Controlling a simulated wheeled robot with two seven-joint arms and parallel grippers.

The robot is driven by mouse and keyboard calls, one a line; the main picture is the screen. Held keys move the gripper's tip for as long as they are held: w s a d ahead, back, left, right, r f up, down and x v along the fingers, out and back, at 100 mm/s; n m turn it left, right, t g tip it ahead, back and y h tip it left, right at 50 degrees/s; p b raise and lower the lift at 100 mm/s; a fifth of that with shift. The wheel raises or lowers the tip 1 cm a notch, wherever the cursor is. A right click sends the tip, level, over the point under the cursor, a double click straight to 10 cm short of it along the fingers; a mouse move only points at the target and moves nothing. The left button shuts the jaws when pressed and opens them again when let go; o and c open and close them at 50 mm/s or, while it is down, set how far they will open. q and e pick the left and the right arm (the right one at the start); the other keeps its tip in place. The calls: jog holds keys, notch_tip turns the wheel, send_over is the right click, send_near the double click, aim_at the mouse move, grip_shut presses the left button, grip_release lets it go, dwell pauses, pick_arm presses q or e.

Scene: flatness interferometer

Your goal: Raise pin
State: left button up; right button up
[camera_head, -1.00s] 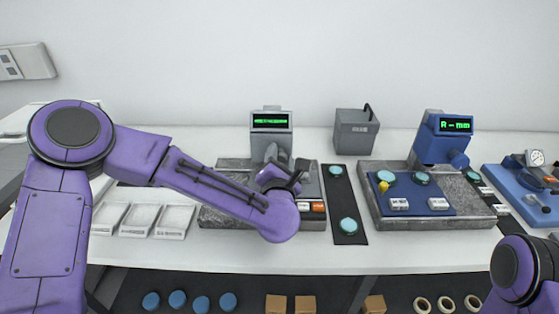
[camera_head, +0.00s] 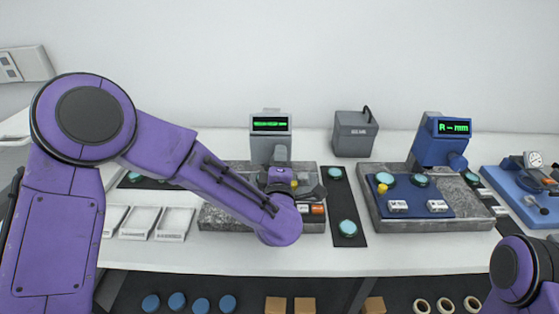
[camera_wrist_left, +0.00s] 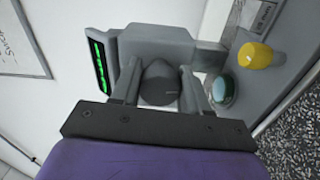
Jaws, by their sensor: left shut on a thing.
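A grey instrument (camera_head: 270,143) with a green-lit display stands on a dark granite base at centre left. In the left wrist view, my left gripper (camera_wrist_left: 162,95) is shut on a dark grey rounded knob (camera_wrist_left: 160,82) at the front of this instrument, one finger on either side. In the head view my left gripper (camera_head: 281,178) is partly hidden by my forearm and wrist. A yellow knob (camera_wrist_left: 254,55), possibly the pin, and a teal disc (camera_wrist_left: 223,89) sit beside the right finger, apart from it. My right gripper is out of view.
A blue-headed instrument (camera_head: 440,145) with a blue plate stands to the right. A dark mat with teal discs (camera_head: 348,228) lies between the instruments. White trays (camera_head: 172,222) lie at left, and a grey box (camera_head: 355,133) stands behind. The front table strip is clear.

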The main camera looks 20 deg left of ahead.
pick_arm(q)
jog(key=shift+m, duration=1)
jog(key=shift+f, duration=0.1)
jog(key=o, duration=1)
jog(key=shift+s, duration=0.1)
jog(key=b+v, duration=0.2)
jog(key=v, duration=0.8)
jog(key=shift+s+d, duration=0.1)
jog(key=shift+s, duration=0.1)
